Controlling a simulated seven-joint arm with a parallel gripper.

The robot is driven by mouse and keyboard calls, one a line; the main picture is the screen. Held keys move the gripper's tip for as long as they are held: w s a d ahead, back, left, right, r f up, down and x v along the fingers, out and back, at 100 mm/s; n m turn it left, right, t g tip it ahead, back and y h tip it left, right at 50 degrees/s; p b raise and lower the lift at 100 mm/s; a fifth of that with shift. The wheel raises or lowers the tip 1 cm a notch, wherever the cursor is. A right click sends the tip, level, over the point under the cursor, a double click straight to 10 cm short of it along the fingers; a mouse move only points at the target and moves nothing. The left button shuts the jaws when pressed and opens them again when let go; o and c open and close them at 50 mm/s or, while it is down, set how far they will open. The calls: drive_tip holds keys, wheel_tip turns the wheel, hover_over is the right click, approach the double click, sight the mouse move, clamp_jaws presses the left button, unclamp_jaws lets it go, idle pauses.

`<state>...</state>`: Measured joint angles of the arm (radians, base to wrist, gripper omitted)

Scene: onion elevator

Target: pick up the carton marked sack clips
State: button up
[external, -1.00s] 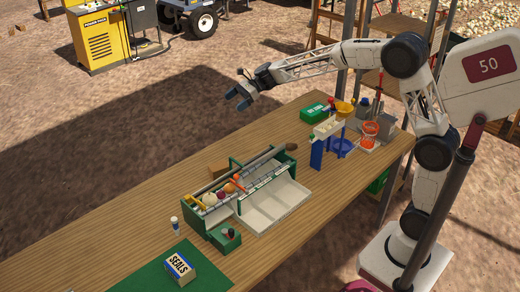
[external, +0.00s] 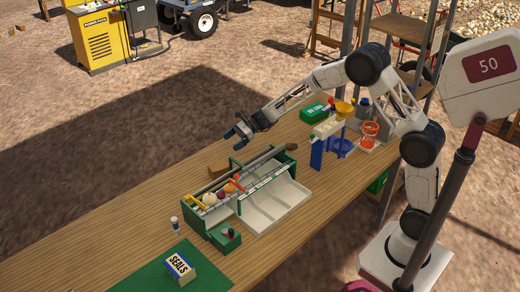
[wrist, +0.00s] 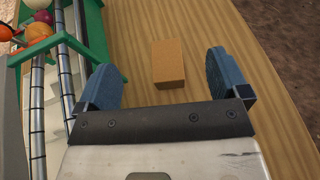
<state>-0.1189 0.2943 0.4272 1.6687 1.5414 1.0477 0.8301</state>
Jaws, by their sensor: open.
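A plain brown carton (external: 218,169) lies on the workbench behind the green roller frame. In the wrist view the brown carton (wrist: 169,64) appears between and beyond my fingers, with bare wood around it. I see no lettering on it, so I cannot tell whether it is marked sack clips. My gripper (external: 238,137) is open and empty, above the bench and apart from the carton. In the wrist view my gripper (wrist: 160,72) has its blue fingers spread either side of the carton. A box marked SEALS (external: 180,268) sits on a green mat.
The green roller frame (external: 290,158) with onions on its rollers and white trays stands beside the carton. A green box (external: 314,112), a blue stand (external: 317,152) and an orange basket (external: 370,131) are at the right. Bare wood (wrist: 225,110) lies right of the carton.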

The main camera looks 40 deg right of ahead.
approach(223, 165)
drive_tip(key=x, duration=0.3)
drive_tip(key=shift+w+a+f, duration=0.1)
drive_tip(key=shift+w+a, duration=0.05)
drive_tip(key=shift+w, duration=0.15)
drive_tip(key=shift+x, duration=1.35)
drive_tip(key=shift+x, duration=2.6)
drive_tip(key=c, duration=1.1)
drive_tip(key=shift+o, duration=0.2)
